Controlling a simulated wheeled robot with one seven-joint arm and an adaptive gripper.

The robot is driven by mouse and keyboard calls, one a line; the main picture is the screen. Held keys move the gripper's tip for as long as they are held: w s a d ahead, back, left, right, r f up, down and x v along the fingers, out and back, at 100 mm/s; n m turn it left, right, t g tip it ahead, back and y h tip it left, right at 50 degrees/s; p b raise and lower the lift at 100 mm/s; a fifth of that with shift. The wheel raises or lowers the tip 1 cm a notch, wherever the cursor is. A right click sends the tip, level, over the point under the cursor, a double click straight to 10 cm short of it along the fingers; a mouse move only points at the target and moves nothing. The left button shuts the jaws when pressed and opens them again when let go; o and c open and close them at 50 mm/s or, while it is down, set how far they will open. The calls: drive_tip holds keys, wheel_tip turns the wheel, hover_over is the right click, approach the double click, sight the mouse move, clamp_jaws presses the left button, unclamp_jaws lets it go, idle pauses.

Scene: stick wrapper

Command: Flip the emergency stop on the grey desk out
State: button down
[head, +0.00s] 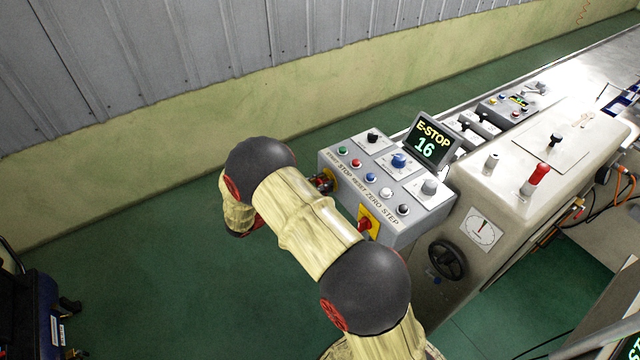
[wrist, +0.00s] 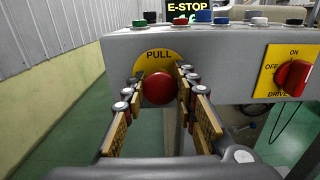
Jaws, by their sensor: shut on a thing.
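The emergency stop is a red mushroom button (wrist: 159,87) on a yellow disc marked PULL (wrist: 158,55), on the front face of the grey desk (head: 398,238). In the wrist view my gripper (wrist: 159,88) has one finger on each side of the red button and is shut on it. In the head view my gripper (head: 324,182) is at the desk's left front, and my arm hides most of the button. The display (head: 432,141) on the desk reads E-STOP 16.
A red drive switch (wrist: 293,77) on a yellow plate, marked ON and OFF, sits right of the button on the same face. Several coloured buttons and knobs (head: 398,160) cover the desk top. A black handwheel (head: 447,259) is to the right. Green floor lies open at left.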

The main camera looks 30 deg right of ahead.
idle(0.3)
drive_tip(key=shift+a+p, duration=0.4)
drive_tip(key=shift+a, duration=0.45)
drive_tip(key=c, duration=1.8)
unclamp_jaws()
drive_tip(key=shift+o, duration=1.2)
drive_tip(key=shift+a, duration=0.25)
drive_tip(key=shift+o, duration=0.7)
drive_tip(key=shift+d, duration=0.1)
